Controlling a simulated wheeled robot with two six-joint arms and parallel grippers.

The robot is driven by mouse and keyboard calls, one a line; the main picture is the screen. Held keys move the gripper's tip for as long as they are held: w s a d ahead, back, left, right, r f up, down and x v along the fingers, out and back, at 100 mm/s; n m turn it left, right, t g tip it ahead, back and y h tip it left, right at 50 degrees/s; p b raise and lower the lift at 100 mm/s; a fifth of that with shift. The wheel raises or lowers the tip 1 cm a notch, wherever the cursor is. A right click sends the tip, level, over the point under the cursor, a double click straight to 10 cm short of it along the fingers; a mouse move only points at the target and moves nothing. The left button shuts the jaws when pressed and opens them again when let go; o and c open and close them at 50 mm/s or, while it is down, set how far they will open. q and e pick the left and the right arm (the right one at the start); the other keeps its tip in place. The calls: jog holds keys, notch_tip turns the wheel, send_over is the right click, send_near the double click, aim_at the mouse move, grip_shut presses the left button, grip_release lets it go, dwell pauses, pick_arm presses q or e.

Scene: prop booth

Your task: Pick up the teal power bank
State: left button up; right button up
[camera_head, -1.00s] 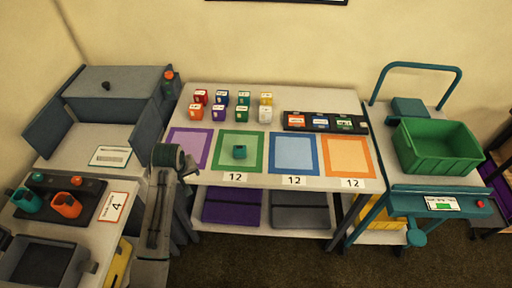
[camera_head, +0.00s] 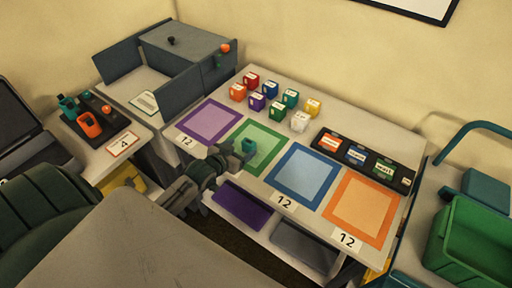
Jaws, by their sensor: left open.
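My left gripper (camera_head: 234,153) is at the near left side of the teal block, over the mat's left edge. It is open, and its fingers are very close to the block. I cannot tell whether they touch it or reach around it. My right gripper is not in view.
A black tray (camera_head: 363,159) with coloured cards lies at the back right. Blue (camera_head: 303,176) and orange (camera_head: 358,207) mats lie clear. A green crate (camera_head: 470,245) stands far right.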

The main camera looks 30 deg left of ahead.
aim_at(247, 143)
pick_arm(q)
jog(key=x, duration=0.2)
jog(key=shift+w+a+f, duration=0.1)
jog(key=shift+w+f, duration=0.05)
jog(key=shift+w, duration=0.15)
jog(key=shift+w+f, duration=0.15)
jog(key=shift+w, duration=0.15)
jog(key=shift+w+f+p, duration=0.15)
jog(key=shift+w+p, duration=0.25)
jog(key=shift+w, duration=0.15)
jog(key=x, duration=0.3)
jog(key=shift+w+f+p, duration=0.15)
jog(key=shift+p, duration=0.25)
jog(key=shift+w+f, duration=0.2)
jog(key=shift+w, duration=0.2)
jog(key=shift+s, duration=0.1)
jog(key=c, duration=1.1)
jog(key=shift+c, duration=0.2)
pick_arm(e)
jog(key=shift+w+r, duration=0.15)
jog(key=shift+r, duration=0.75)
